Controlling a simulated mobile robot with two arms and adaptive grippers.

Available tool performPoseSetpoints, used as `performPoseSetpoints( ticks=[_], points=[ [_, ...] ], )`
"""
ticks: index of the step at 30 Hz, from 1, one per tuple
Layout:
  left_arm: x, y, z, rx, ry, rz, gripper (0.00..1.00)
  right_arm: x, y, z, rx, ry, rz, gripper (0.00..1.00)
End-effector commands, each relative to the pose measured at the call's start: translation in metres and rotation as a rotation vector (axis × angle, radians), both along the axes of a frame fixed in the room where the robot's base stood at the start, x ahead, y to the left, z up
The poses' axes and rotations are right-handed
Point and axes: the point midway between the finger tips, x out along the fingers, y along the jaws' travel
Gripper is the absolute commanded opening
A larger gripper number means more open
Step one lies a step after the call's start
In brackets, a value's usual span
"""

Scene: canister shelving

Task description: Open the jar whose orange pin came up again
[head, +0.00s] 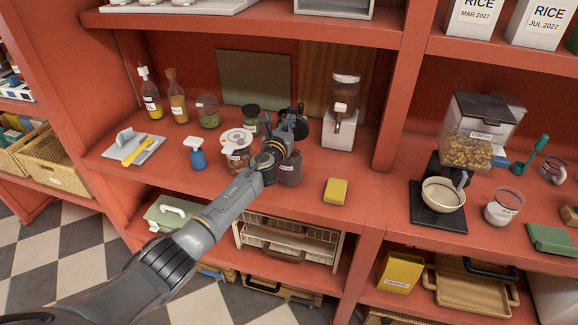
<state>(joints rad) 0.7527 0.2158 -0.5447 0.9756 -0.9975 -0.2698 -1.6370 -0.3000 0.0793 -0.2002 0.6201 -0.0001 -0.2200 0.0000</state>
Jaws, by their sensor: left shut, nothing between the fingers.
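Several jars stand on the red shelf. A jar with a white lid (237,158) is just left of my left gripper (290,126). Behind stand a clear jar with green contents (208,113) and a dark-lidded green jar (250,120). My left gripper is shut and empty, above the front jars; whether it touches one I cannot tell. I cannot make out an orange pin on any jar. My right gripper is not in view.
A yellow sponge (335,191) lies near the front edge. An upright divider (400,90) bounds the right side.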

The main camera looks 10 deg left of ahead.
Motion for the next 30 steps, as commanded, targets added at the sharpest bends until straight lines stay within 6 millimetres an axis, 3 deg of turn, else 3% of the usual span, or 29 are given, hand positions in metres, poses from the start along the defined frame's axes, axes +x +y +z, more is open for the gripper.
performPoseSetpoints(
  ticks=[16,28,30],
  points=[
    [0.008,0.0,0.004,-0.001,0.0,0.0,0.0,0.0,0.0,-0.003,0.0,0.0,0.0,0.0],
    [0.03,-0.001,0.003,-0.001,-0.001,0.0,0.0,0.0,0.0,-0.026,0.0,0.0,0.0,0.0],
    [0.028,-0.001,0.005,-0.001,0.0,0.0,0.0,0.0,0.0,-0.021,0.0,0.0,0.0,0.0]
  ],
)
